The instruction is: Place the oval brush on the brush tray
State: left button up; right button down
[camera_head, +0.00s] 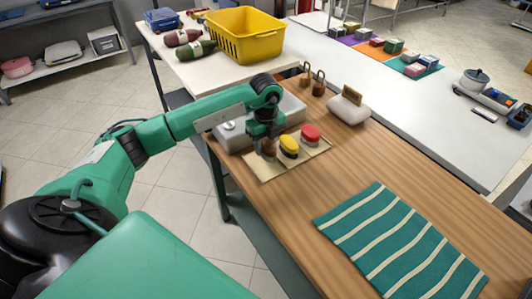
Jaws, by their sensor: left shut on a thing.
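The tan brush tray (292,167) lies flat on the wooden counter. A yellow-topped brush (289,146) and a red-topped brush (310,134) stand on it side by side. My left gripper (267,140) points down over the tray's left part and is shut on a small brown object (268,150), seemingly the oval brush. The fingers hide much of it, and I cannot tell whether it touches the tray. My right gripper is not in view.
A grey basin (235,138) sits just behind the tray. Brown wooden-handled items (319,84) and a pale pad with a brown block (348,108) stand farther back. A striped teal cloth (400,240) covers the front right. Bare wood lies between cloth and tray.

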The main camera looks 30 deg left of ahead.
pick_arm(q)
notch_tip(320, 180, down, 3)
jog(key=shift+f, duration=0.75)
jog(key=o, duration=0.8)
jog(key=shift+c, duration=0.2)
jog(key=shift+o, duration=1.1)
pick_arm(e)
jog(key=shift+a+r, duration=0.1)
pick_arm(q)
jog(key=shift+r, duration=0.2)
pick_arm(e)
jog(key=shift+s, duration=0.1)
